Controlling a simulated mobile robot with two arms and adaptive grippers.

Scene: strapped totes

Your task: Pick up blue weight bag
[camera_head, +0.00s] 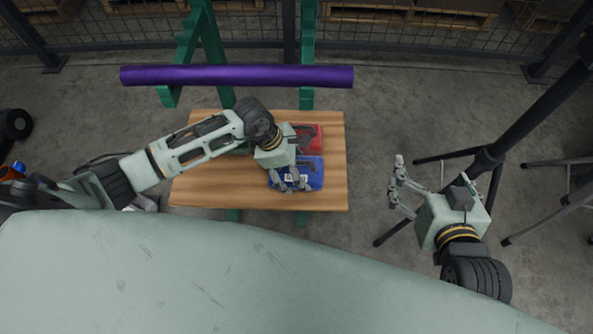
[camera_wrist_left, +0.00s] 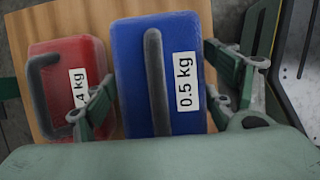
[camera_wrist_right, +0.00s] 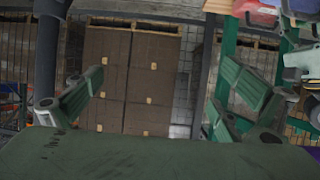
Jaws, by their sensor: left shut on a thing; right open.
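The blue weight bag (camera_head: 314,170), with a dark strap handle and a white "0.5 kg" label, is at the right part of the wooden board (camera_head: 225,190). My left gripper (camera_head: 290,183) is over it, shut on it. In the left wrist view the blue bag (camera_wrist_left: 132,85) fills the space between the two fingers. Whether it touches the board or is raised cannot be told. A red weight bag (camera_head: 312,133) lies beside it, partly hidden by my left wrist. My right gripper (camera_head: 397,180) is open and empty, off the board's right side.
A purple bar (camera_head: 236,76) lies across green uprights (camera_head: 306,50) behind the board. A black stand with legs (camera_head: 490,158) is to the right, near my right gripper. A mesh fence with pallets (camera_head: 410,15) runs along the back.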

